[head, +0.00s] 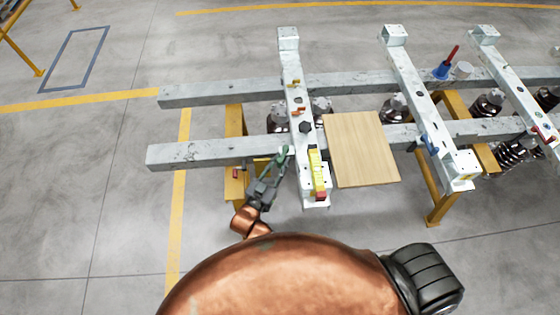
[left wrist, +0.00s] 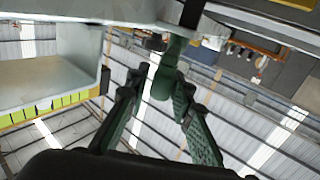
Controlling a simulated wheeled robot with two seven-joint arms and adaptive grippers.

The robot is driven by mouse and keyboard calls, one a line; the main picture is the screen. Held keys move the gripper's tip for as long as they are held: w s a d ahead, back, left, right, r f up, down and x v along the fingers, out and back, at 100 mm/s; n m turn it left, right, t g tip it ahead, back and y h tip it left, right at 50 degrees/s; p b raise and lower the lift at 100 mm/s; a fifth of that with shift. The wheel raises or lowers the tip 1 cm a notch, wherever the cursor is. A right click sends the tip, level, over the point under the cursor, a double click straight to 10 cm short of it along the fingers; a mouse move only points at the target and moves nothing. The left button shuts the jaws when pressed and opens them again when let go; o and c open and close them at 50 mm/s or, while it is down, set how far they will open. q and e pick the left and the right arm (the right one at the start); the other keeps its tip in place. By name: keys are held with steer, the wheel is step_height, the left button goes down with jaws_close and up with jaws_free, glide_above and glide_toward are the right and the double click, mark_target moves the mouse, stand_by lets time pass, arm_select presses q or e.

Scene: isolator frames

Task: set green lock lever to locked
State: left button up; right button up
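The green lock lever (head: 283,153) is small in the head view, at the left side of the front end of the left white crossbar (head: 297,100). In the left wrist view the green lever (left wrist: 164,78) hangs down with a rounded end. My left gripper (head: 276,170) reaches up to it from below. In the left wrist view its two dark green fingers (left wrist: 160,92) stand on either side of the lever's end. They look open, with a narrow gap on the left; contact on the right is unclear. My right gripper is not in view.
A yellow block (head: 317,172) with a red end sits on the crossbar beside the lever. A wooden board (head: 360,148) lies right of it. Long grey beams (head: 205,154) run across on yellow stands (head: 235,185). Open floor (head: 90,200) lies left.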

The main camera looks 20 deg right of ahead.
arm_select(q)
steer(key=shift+o, duration=1.4)
steer(key=shift+w, duration=0.1)
steer(key=shift+a, duration=0.1)
steer(key=v, duration=1.2)
steer(key=shift+c, duration=0.6)
